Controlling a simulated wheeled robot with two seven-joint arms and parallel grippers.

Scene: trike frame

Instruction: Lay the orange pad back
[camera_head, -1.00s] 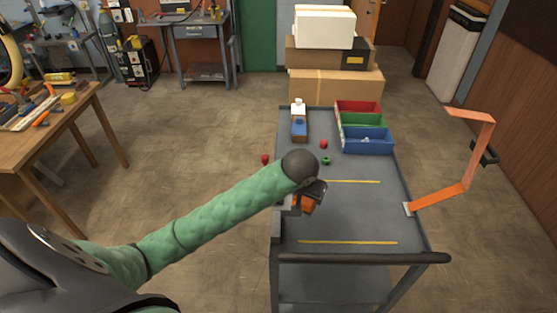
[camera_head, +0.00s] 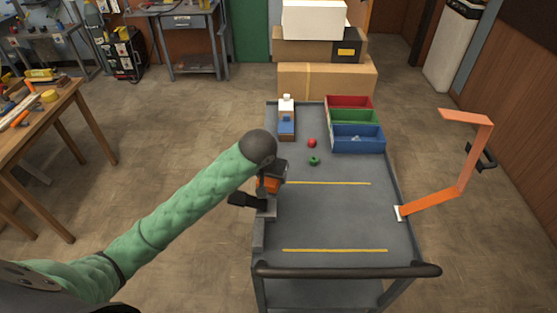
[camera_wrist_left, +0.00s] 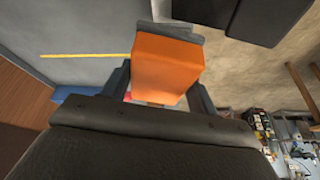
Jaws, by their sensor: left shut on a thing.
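The orange pad (camera_head: 268,185) is between the fingers of my left gripper (camera_head: 271,178), at the left edge of the cart. My left gripper is shut on it. In the left wrist view the pad (camera_wrist_left: 167,62) shows as an orange block between the two grey fingers, its far end against or just over a grey plate (camera_wrist_left: 172,31). I cannot tell if they touch. In the head view a grey bracket (camera_head: 266,207) with a black part (camera_head: 242,200) sits just below the pad at the cart's edge. My right gripper is not in view.
The grey cart top (camera_head: 335,215) is mostly clear, with yellow lines. A red ball (camera_head: 312,143), green ring (camera_head: 314,161), blue-and-white bottle (camera_head: 287,118) and coloured bins (camera_head: 356,140) stand farther back. A bent orange arm (camera_head: 465,165) rises at the cart's right edge.

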